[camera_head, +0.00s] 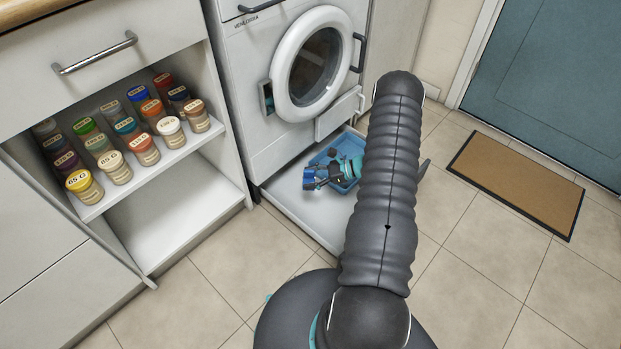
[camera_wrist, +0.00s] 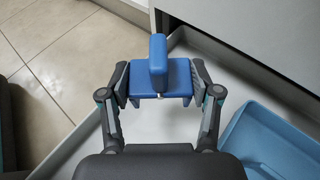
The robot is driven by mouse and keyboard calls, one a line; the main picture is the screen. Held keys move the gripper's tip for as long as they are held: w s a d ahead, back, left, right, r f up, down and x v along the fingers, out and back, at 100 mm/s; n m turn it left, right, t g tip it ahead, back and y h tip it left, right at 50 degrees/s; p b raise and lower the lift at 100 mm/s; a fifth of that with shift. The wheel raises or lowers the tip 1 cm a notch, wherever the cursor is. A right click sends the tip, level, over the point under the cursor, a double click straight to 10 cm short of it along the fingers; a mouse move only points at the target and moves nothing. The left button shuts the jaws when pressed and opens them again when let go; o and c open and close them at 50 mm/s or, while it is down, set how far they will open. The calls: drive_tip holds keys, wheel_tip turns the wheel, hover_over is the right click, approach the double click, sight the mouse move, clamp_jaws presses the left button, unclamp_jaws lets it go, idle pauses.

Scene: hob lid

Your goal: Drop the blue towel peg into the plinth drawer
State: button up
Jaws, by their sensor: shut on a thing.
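My gripper (camera_wrist: 160,80) is shut on the blue towel peg (camera_wrist: 158,62), with a finger on each side of its flat base and the upright part between them. In the wrist view the peg is over the white floor of the open plinth drawer (camera_wrist: 95,150); the height of the gap cannot be told. In the head view the drawer (camera_head: 312,226) is pulled out under the washing machine. The peg (camera_head: 310,179) and part of my gripper show above its left half there, while my arm hides part of the drawer.
A blue tray (camera_head: 350,150) lies in the drawer, to the right of the peg in the wrist view. The washing machine (camera_head: 258,120) stands above the drawer. An open shelf (camera_head: 185,215) with several jars is at left. A brown doormat (camera_head: 515,185) lies at right.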

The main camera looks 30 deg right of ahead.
drive_tip(key=shift+f+b, duration=1.25)
drive_tip(key=shift+f, duration=1.6)
drive_tip(key=o, duration=0.9)
drive_tip(key=shift+d, duration=0.1)
drive_tip(key=v, duration=1.2)
